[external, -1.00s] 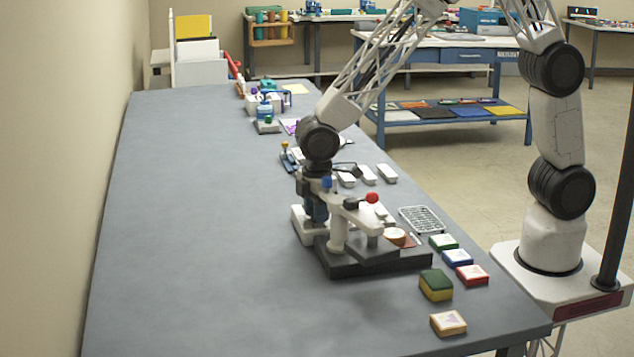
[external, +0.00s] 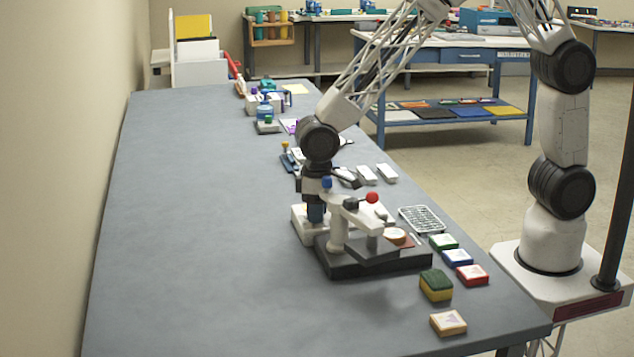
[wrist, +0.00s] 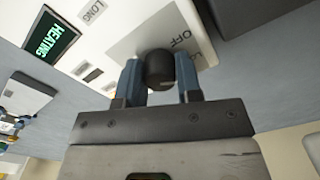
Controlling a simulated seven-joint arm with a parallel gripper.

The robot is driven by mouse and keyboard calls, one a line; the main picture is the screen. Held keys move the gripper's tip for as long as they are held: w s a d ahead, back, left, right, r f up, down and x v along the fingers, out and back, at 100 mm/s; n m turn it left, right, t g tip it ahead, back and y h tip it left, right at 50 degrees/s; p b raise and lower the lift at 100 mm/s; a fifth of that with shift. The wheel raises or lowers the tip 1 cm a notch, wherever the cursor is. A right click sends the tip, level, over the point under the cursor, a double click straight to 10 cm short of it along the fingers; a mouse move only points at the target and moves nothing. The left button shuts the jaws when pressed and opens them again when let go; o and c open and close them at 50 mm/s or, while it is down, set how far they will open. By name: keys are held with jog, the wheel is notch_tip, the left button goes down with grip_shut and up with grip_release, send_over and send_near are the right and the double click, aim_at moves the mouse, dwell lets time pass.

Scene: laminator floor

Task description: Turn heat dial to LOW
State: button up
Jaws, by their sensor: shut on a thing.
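The heat dial (wrist: 160,70) is a round black knob on a pale plate of the white laminator (wrist: 128,18) in the wrist view. The plate carries the printed word OFF beside the knob; no LOW label is legible, and the dial's exact setting cannot be told. My gripper (wrist: 160,78) has its two blue fingers on either side of the knob, shut on it. In the external view my gripper (external: 316,211) points down at the white laminator (external: 302,226), and the dial is hidden there.
A black-based press with a red-knobbed lever (external: 372,197) stands close in front of my gripper. A green display reading HEATING (wrist: 50,38) is on the laminator. Small coloured blocks (external: 457,257) lie at the table's right; the table's left side is clear.

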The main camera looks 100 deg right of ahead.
jog(key=shift+m, duration=0.4)
jog(key=o, duration=0.9)
jog(key=shift+o, duration=0.2)
jog(key=shift+r, duration=3.9)
jog(key=shift+s+r, duration=0.1)
